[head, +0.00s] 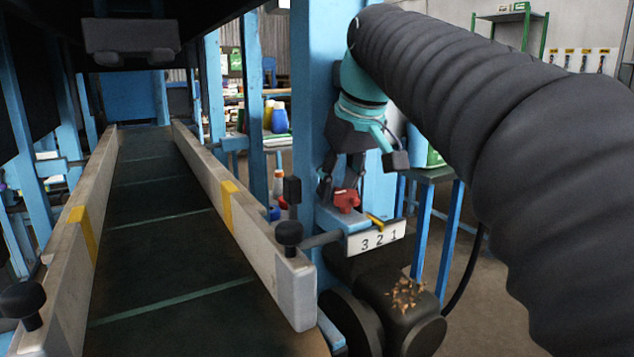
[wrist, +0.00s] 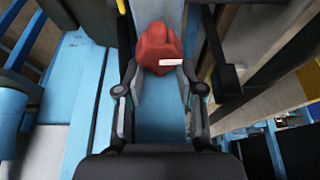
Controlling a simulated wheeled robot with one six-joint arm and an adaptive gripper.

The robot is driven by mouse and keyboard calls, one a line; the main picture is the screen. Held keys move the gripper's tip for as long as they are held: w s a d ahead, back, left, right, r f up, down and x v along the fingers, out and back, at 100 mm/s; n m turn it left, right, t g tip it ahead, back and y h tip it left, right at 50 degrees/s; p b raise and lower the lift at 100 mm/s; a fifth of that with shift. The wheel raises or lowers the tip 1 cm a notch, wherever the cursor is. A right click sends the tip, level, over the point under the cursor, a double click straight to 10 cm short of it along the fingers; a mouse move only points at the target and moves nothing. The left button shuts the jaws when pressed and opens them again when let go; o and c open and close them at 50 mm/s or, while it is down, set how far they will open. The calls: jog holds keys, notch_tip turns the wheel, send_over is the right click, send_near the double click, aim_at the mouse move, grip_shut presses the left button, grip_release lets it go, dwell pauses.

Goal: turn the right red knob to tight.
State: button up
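The red knob (head: 346,200) sits on a blue bracket beside the conveyor's right rail, at the middle of the head view. In the wrist view the red knob (wrist: 156,45) lies between my fingers, with a white mark on its face. My gripper (head: 342,184) points down at the knob from above. In the wrist view my gripper (wrist: 163,50) is open, one finger on each side of the knob, with a narrow gap seeming to show on each side. Contact cannot be told for certain. The knob's underside is hidden.
A white plate (head: 377,238) marked 3 2 1 and a yellow pointer (head: 375,220) are just right of the knob. A blue post (head: 310,110) rises close behind my gripper. A dark motor (head: 405,305) is below.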

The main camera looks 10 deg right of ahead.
jog(key=shift+f, duration=0.1)
grip_shut()
jog(key=m+p, duration=0.1)
jog(key=m, duration=0.1)
jog(key=m+h+p, duration=0.1)
jog(key=shift+d+m+h, duration=0.3)
jog(key=shift+m, duration=0.1)
jog(key=m+h+p, duration=0.1)
jog(key=m, duration=0.1)
jog(key=d+m+p, duration=0.1)
jog(key=m, duration=0.1)
jog(key=shift+m+h, duration=0.3)
jog(key=shift+h, duration=0.1)
jog(key=m, duration=0.1)
jog(key=m+g+h+p, duration=0.1)
jog(key=m, duration=0.3)
jog(key=shift+s+d+g+h+p, duration=0.3)
jog(key=shift+s+g+p, duration=0.05)
jog(key=shift+g, duration=0.05)
jog(key=shift+s+d+f+m+g+h+p, duration=0.15)
jog(key=shift+m+g, duration=0.1)
jog(key=shift+m, duration=0.5)
jog(key=shift+s+a+r+m+g+h+p, duration=0.1)
jog(key=shift+m+g, duration=0.1)
jog(key=shift+m, duration=0.5)
jog(key=shift+s+d+f+m+g+h+p, duration=0.15)
jog(key=shift+m+g, duration=0.1)
jog(key=shift+m, duration=0.5)
